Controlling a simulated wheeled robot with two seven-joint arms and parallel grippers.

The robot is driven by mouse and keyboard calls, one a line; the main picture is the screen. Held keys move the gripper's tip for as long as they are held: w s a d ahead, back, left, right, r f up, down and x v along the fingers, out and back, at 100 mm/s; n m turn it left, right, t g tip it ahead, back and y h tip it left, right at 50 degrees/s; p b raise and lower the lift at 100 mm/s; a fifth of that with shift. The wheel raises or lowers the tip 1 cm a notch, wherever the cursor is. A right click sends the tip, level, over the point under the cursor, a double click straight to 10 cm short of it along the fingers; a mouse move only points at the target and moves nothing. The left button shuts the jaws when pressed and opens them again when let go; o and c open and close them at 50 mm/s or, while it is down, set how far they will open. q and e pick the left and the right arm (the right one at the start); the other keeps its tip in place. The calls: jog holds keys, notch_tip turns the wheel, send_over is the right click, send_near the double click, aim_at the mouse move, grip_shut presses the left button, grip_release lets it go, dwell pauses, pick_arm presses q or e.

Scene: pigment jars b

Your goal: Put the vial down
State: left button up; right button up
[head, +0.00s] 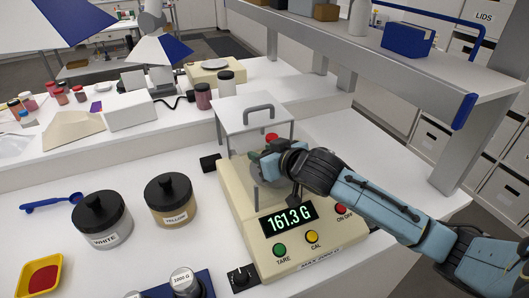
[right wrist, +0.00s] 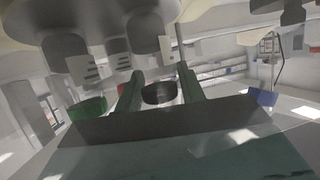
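My right gripper (head: 268,165) reaches into the clear draft shield of the balance (head: 295,250), above the pan area. A small red top (head: 271,137), possibly the vial's cap, shows just beyond the gripper; the body below it is hidden. In the right wrist view the two greenish fingers (right wrist: 159,90) stand apart. A dark rounded thing (right wrist: 160,93) fills the gap between them; I cannot tell whether it is the vial or is gripped. The display reads 161.3 g. My left gripper is not in view.
A white-pigment jar (head: 100,220) and a yellow-pigment jar (head: 170,200) stand left of the balance. A blue scoop (head: 55,202), a yellow tray of red powder (head: 40,277) and a metal weight (head: 184,283) lie nearby. The shield's walls and handled lid (head: 258,110) surround my gripper closely.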

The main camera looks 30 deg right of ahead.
jog(key=shift+r, duration=0.2)
jog(key=v, duration=1.2)
jog(key=shift+f, duration=0.1)
